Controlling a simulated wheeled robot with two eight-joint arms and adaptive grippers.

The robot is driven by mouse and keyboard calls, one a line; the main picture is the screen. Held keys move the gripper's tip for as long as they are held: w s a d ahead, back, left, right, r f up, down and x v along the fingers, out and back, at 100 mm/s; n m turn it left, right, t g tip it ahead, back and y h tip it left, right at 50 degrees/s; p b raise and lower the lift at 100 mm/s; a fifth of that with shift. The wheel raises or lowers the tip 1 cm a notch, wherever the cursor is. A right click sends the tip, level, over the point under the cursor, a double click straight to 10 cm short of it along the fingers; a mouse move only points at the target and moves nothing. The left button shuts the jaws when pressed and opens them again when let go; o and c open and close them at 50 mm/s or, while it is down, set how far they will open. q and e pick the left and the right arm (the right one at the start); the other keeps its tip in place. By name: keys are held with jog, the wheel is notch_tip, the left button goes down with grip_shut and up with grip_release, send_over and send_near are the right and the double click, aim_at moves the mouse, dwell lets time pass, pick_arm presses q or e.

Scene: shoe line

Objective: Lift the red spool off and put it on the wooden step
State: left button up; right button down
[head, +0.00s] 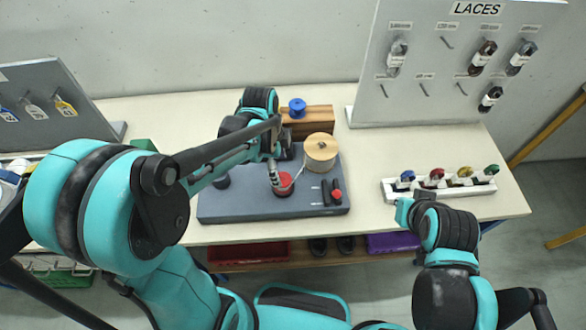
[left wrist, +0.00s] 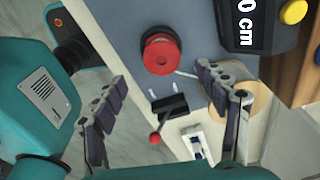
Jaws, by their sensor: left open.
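The red spool (head: 284,187) sits on the grey board (head: 240,203) in the middle of the table. It also shows in the left wrist view (left wrist: 160,54), with a pale strand running from it to the right. My left gripper (head: 273,168) is over the board close to the red spool. In the left wrist view its two fingers are spread, with nothing between them, and the spool lies beyond their tips. The wooden step (head: 320,120) stands behind the board, partly hidden by my left arm. My right gripper (head: 405,208) is hard to make out at the table's front right.
A blue spool (head: 297,106) stands on the wooden step. A large pale spool (head: 321,148) stands on the board beside the red one. A red-knobbed lever (head: 337,195) is at the board's front right. A white rack (head: 440,188) holds several colored items at right.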

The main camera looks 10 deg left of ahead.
aim_at(282, 179)
pick_arm(q)
jog(key=shift+d+f, duration=0.15)
jog(key=shift+f, duration=0.25)
jog(key=f+b, duration=0.1)
jog(key=f, duration=0.1)
jog(key=f+b, duration=0.1)
jog(key=f, duration=0.4)
jog(key=shift+w+d+b, duration=0.2)
jog(key=shift+d+b, duration=0.05)
jog(key=shift+b, duration=0.15)
jog(key=shift+r, duration=0.1)
jog(key=c, duration=1.4)
